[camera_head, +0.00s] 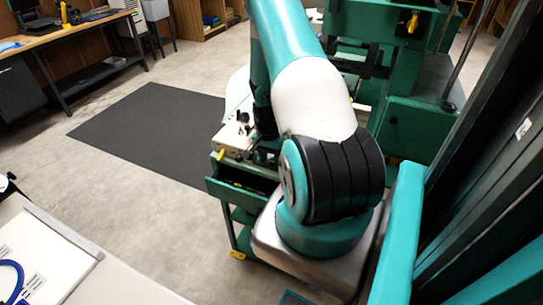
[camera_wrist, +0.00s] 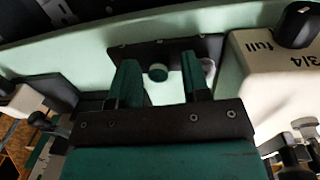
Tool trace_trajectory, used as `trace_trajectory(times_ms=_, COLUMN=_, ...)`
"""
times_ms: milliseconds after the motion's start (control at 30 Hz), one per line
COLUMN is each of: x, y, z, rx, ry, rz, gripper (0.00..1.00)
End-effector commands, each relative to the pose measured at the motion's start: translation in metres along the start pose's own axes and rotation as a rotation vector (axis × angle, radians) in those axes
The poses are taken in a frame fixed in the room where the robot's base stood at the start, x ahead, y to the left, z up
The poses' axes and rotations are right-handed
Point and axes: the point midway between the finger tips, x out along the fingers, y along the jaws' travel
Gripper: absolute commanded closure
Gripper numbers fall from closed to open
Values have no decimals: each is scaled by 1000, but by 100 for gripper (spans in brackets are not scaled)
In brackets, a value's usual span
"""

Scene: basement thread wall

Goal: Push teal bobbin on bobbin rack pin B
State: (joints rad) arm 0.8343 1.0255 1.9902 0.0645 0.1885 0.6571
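In the wrist view my gripper (camera_wrist: 159,62) has its two dark green fingers apart, with clear gaps on both inner sides. A small round dark teal piece (camera_wrist: 158,73) shows between the fingers, in front of a black plate. It touches neither finger in this view. I cannot tell for sure whether it is the teal bobbin or a fixed knob. No bobbin rack or lettered pin can be made out in either view. In the head view my arm hides the gripper and the spot where it works.
The black plate (camera_wrist: 165,49) sits on a pale green panel. A cream box with a black knob (camera_wrist: 297,27) and "3/4" and "full" marks stands close at right. The head view shows a green machine (camera_head: 415,128), an open drawer (camera_head: 240,192) and a dark floor mat (camera_head: 150,130).

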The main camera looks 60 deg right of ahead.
Motion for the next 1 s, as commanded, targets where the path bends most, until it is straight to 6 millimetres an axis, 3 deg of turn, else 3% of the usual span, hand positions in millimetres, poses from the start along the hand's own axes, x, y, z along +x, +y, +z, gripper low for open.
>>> trace_trajectory(times_ms=300, x=-2, y=1, z=-2, rx=2, ry=4, rz=1, gripper=55)
trace_trajectory(times_ms=467, x=-20, y=0, z=-3, rx=2, ry=8, rz=-1, gripper=55)
trace_trajectory(times_ms=1000, x=-147, y=0, z=-1, rx=1, ry=6, rz=-1, gripper=55)
